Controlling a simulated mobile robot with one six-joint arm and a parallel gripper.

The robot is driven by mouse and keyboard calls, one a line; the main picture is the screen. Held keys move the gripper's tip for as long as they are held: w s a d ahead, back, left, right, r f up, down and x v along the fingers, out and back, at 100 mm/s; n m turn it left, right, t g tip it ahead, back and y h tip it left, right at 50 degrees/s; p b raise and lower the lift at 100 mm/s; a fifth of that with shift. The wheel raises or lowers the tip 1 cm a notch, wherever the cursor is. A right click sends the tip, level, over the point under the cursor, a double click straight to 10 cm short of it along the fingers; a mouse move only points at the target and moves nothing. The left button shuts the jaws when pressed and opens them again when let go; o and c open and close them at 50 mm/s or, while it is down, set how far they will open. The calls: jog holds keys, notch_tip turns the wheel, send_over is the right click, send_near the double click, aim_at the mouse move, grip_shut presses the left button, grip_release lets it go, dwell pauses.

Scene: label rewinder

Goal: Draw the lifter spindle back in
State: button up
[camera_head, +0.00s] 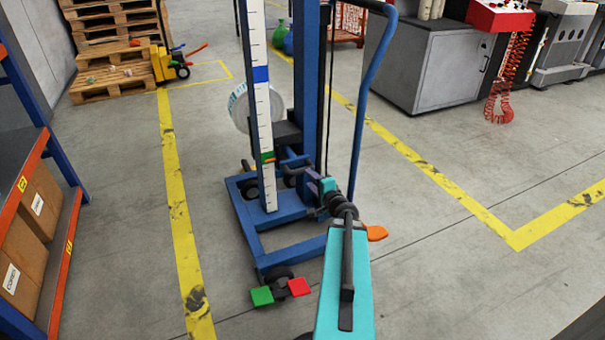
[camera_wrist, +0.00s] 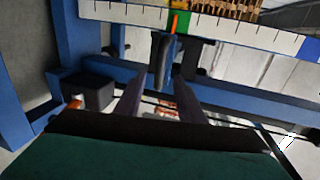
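The blue lifter (camera_head: 300,90) stands on the floor, with a white scale (camera_head: 261,120) bearing a blue mark and a green pointer. A black carriage block (camera_head: 288,134) sits low on its mast. A whitish roll (camera_head: 239,108) shows behind the scale; I cannot make out the spindle. My gripper (camera_head: 312,180) is close to the lifter below the carriage. In the wrist view my gripper (camera_wrist: 160,98) has its two dark fingers apart. A black lever-like part (camera_wrist: 161,62) lies ahead between them, below the scale (camera_wrist: 230,24); I cannot tell if they touch it.
A green pedal (camera_head: 262,296) and a red pedal (camera_head: 299,287) are at the lifter's near wheel. A shelf with boxes (camera_head: 38,203) stands left, pallets (camera_head: 110,80) at the back left, a grey cabinet (camera_head: 425,75) at the back right.

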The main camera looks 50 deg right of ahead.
aim_at(303, 172)
jog(key=shift+b+x, duration=0.55)
jog(key=shift+x, duration=4)
jog(key=shift+r, duration=0.1)
grip_shut()
jog(key=shift+d, duration=0.2)
jog(key=shift+a, duration=0.2)
